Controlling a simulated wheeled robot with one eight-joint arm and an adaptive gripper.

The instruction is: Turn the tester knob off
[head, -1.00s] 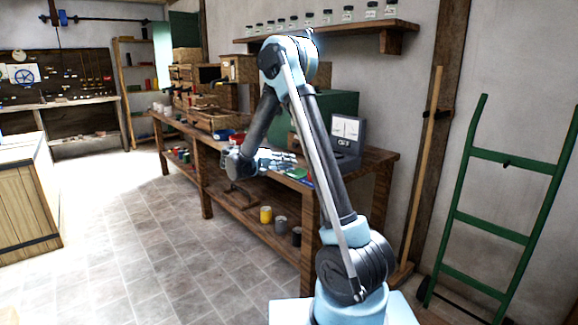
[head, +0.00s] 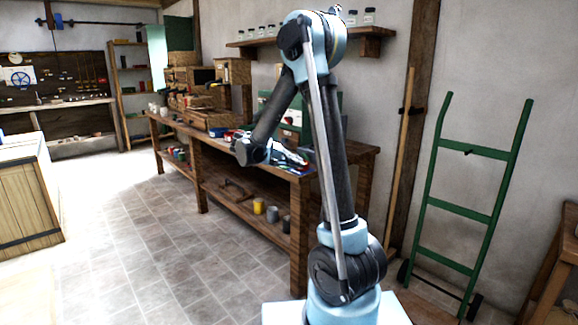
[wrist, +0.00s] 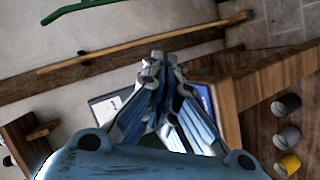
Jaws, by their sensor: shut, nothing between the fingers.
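The tester is hidden behind my arm in the head view. In the wrist view, a pale panel with a dark edge (wrist: 106,104), seemingly part of the tester, shows just left of my gripper (wrist: 155,66). The knob cannot be made out in either view. My gripper is shut and empty, with its fingertips together above the end of the workbench (head: 360,148). In the head view the gripper is small and partly covered by my own arm. I cannot tell whether it touches the tester.
A shelf of jars (head: 372,32) hangs above the bench. A wooden pole (head: 401,150) leans on the wall, and a green hand truck (head: 470,205) stands right of it. Cans (head: 272,214) sit on the bench's lower shelf. The tiled floor (head: 140,250) at left is clear.

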